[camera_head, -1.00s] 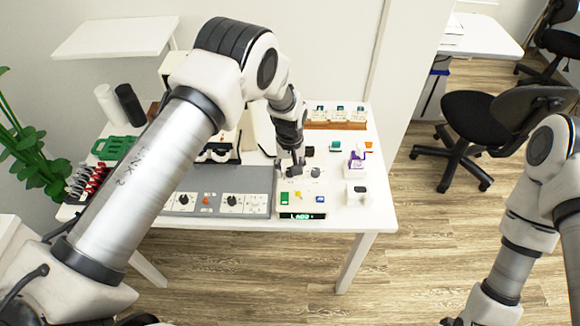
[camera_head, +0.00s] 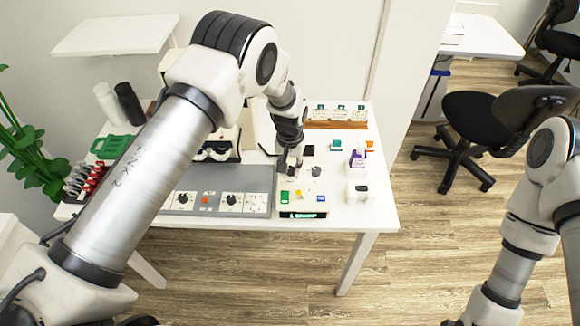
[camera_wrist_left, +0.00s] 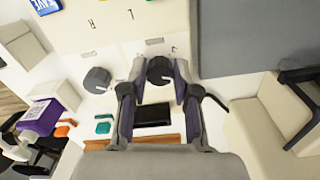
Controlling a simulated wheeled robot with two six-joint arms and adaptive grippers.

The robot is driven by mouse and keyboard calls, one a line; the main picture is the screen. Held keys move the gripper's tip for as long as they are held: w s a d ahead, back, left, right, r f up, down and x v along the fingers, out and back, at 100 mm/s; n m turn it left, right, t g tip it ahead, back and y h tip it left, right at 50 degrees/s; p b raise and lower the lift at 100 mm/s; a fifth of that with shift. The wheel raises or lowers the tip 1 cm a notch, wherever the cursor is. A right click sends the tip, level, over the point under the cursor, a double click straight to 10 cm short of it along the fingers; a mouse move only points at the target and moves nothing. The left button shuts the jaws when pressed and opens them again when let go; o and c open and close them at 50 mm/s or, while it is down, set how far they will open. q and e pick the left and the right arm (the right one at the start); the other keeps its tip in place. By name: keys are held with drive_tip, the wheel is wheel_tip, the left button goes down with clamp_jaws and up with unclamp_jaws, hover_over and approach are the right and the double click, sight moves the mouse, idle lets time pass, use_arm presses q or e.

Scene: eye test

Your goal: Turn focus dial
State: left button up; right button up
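A cream device box (camera_head: 283,188) stands at the front of the white table, with a lit green display (camera_head: 298,214) on its front edge. Two dark round dials sit on its top. In the left wrist view, one dial (camera_wrist_left: 160,72) sits between the fingertips of my left gripper (camera_wrist_left: 160,66), which appear to touch it on both sides. The other dial (camera_wrist_left: 97,80) stands free to the left and also shows in the head view (camera_head: 316,171). In the head view my left gripper (camera_head: 290,167) points down onto the box and hides the held dial. Dial labels are unreadable. My right gripper is out of view.
A grey panel (camera_head: 215,184) with knobs adjoins the box on the left. A purple item (camera_head: 357,159) and a small white block (camera_head: 357,191) stand to its right. A wooden rack (camera_head: 336,125) is behind. The table's right front corner is clear.

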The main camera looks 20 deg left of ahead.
sight(290, 169)
use_arm(q)
drive_tip(key=o, duration=0.3)
drive_tip(key=shift+f, duration=0.1)
drive_tip(key=shift+w+f, duration=0.1)
drive_tip(key=shift+w, duration=0.1)
drive_tip(key=shift+r, duration=0.35)
wheel_tip(290, 169, up, 11)
drive_tip(key=shift+r, duration=0.15)
